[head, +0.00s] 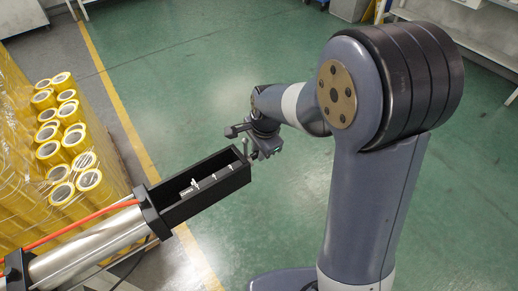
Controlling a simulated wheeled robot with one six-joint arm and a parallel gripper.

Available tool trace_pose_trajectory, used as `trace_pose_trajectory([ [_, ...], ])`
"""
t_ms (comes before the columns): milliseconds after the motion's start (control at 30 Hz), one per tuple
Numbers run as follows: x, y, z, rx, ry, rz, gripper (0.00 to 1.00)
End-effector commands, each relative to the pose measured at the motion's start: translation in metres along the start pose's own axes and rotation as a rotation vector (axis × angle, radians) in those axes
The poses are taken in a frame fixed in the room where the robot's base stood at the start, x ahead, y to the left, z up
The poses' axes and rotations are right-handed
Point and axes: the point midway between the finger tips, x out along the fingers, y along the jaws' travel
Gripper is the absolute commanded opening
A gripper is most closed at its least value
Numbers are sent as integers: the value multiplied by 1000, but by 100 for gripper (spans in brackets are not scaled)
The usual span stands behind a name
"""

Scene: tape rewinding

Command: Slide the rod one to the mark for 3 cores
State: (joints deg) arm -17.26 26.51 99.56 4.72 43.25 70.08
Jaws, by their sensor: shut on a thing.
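A black open-topped housing (238,181) sits at the end of a silver cylinder in the lower left middle. Several small white marks (215,177) run along it, with a small white piece (194,184) standing near its left part; the mark labels are too small to read. My gripper (261,153) is at the housing's far right end, shut on what looks like the end of the rod (247,148). The rod is mostly hidden by the housing wall and my gripper, so I cannot tell which mark it is at.
A silver cylinder (95,242) with a red hose (85,218) and dark cables extends to the lower left. Stacked yellow tape rolls (62,135) stand at the left, wrapped in film. The green floor (200,70) behind the housing is clear.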

Motion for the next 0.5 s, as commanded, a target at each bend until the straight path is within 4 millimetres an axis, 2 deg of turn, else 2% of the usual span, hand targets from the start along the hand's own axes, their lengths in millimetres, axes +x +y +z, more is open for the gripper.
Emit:
trace_pose_trajectory([
  [367, 0, 0, -2, 1, 0, 0, 0],
  [500, 0, 0, -21, 5, 1, 1, 0],
])
